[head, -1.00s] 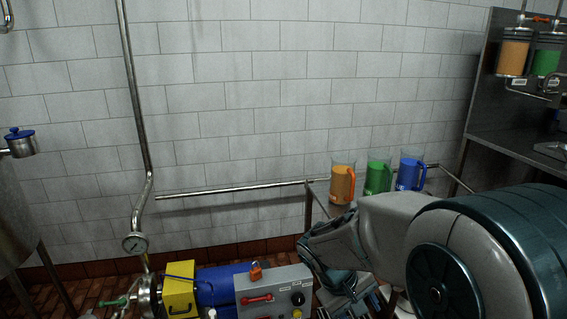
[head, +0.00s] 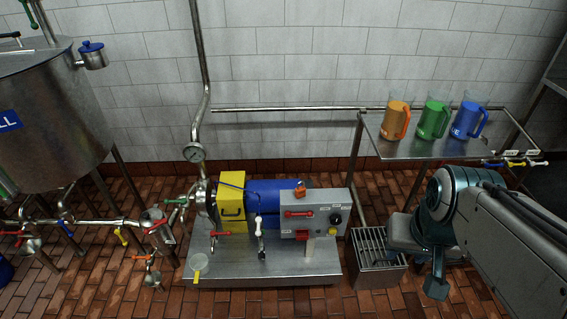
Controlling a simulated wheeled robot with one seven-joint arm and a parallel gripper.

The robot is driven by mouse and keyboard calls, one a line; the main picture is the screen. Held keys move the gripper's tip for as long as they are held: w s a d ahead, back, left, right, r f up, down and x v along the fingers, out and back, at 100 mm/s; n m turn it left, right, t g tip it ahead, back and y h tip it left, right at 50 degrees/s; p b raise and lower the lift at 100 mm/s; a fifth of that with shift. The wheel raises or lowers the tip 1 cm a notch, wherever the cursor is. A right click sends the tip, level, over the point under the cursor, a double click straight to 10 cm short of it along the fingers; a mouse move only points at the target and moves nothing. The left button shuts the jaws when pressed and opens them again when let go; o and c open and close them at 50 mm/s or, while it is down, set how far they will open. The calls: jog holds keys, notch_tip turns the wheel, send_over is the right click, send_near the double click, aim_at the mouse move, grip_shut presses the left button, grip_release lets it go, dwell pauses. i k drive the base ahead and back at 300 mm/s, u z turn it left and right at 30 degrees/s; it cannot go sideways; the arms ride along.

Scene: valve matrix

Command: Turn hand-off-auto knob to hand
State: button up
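A red handle (head: 298,213) is left of the knob, with a red part and a small yellow part below. My arm hangs at the right, clear of the box. I cannot make out my gripper's fingers.
A grated drain stand (head: 378,262) is between the box and my arm. A steel table (head: 395,152) behind holds orange, green and blue jugs. A yellow box (head: 231,202) and blue motor (head: 262,190) adjoin the control box. Brick floor is open in front.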

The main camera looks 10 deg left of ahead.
aim_at(335, 219)
jog(key=u, duration=0.7)
jog(key=k, duration=0.9)
jog(key=z, duration=0.75)
jog(key=i, duration=0.3)
jog(key=u, duration=0.05)
